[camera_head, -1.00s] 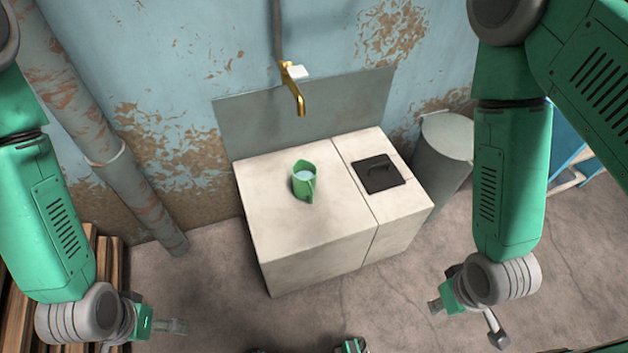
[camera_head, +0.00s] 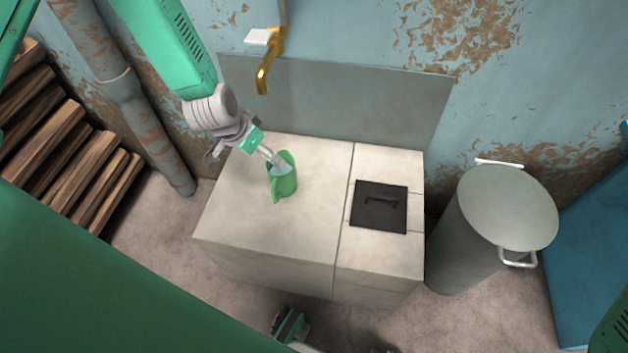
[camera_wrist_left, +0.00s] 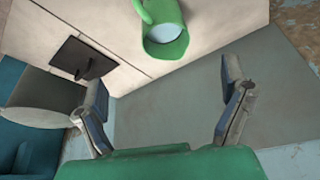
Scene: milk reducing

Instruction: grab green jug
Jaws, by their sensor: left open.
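The green jug (camera_head: 284,184) stands upright on the pale counter (camera_head: 240,232), left of its seam, with pale liquid inside. My left gripper (camera_head: 270,156) is at the jug's back-left side, and its fingertips overlap the rim in the head view. In the left wrist view the gripper (camera_wrist_left: 165,95) is open and empty, its fingers wide apart. The jug (camera_wrist_left: 168,47) shows there past the fingertips, with its open top and handle visible, and no finger visibly touches it.
A golden tap (camera_head: 266,72) hangs from the wall above the counter. A black hatch with a handle (camera_head: 380,206) is on the counter's right part. A grey lidded bin (camera_head: 508,208) stands at the right, stacked wood (camera_head: 60,150) at the left. The counter front is clear.

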